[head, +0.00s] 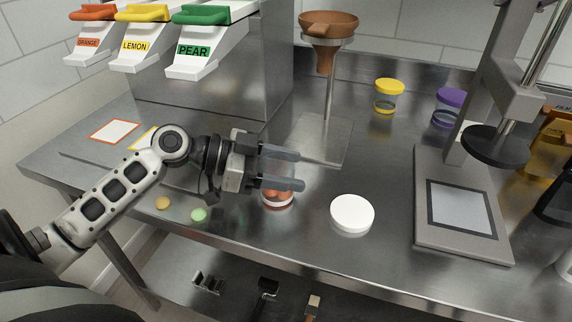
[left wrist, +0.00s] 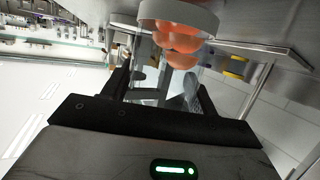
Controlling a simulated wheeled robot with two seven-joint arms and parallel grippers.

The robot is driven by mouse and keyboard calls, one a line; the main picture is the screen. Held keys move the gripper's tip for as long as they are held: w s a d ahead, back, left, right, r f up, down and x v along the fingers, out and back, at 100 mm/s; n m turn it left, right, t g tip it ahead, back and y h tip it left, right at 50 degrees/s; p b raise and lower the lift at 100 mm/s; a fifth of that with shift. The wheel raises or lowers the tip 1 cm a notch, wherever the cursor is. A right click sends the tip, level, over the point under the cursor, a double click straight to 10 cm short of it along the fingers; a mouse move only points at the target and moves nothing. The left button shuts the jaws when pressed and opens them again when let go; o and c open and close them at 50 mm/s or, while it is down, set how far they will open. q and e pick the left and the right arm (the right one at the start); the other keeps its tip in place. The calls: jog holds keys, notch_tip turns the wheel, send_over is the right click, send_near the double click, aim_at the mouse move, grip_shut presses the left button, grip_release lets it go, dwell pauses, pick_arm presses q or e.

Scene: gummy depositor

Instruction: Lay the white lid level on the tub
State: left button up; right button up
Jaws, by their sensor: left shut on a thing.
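The clear tub (head: 278,195) stands on the steel table, with orange-red gummies and a white band at its bottom. My left gripper (head: 300,170) reaches in from the left and is shut on the tub, a finger on each side. The fingers hide part of the tub's upper portion. In the left wrist view the tub (left wrist: 178,40) appears upside down between the fingers, with its white band at the top. The round white lid (head: 352,213) lies flat on the table to the right of the tub, apart from it. My right gripper is not in view.
A brown funnel (head: 328,25) on a stand rises behind the tub. A grey press (head: 464,205) stands at the right. Jars with yellow (head: 389,87) and purple (head: 451,98) lids stand at the back. Loose gummies (head: 199,214) lie near the front edge. Bare table surrounds the lid.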

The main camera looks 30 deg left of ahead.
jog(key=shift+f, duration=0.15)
pick_arm(q)
jog(key=shift+f, duration=0.1)
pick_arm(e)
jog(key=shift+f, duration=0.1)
pick_arm(q)
jog(key=shift+f+b, duration=0.15)
jog(key=shift+b, duration=0.2)
jog(key=o, duration=1.1)
jog(key=shift+c, duration=0.2)
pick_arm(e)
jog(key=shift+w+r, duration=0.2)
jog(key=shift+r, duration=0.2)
